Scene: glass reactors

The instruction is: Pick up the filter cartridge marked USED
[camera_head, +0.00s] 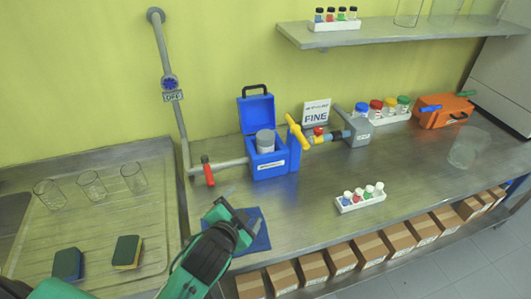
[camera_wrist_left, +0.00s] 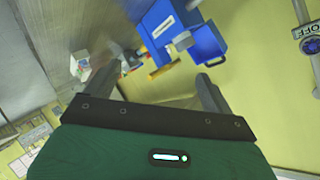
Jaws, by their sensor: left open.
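A grey cylindrical cartridge (camera_head: 265,141) stands upright in the open blue housing (camera_head: 268,166) on the counter, its lower part hidden. No USED mark is legible on it. The housing's lid (camera_head: 256,112) is raised behind it. My left gripper (camera_head: 236,218) is open and empty, in front and to the left of the housing, above a blue cloth (camera_head: 262,236). In the left wrist view, the open fingers (camera_wrist_left: 157,88) show with nothing between them. The blue housing (camera_wrist_left: 205,42) and the grey cartridge (camera_wrist_left: 182,40) lie beyond them. My right gripper is not in view.
A yellow handle (camera_head: 297,132) stands at the housing's right side, with a red-handled pipe valve (camera_head: 207,170) at its left. A FINE sign (camera_head: 316,114) stands behind. A white vial rack (camera_head: 360,200) is at front right. The sink tray (camera_head: 90,225) holds glasses and sponges.

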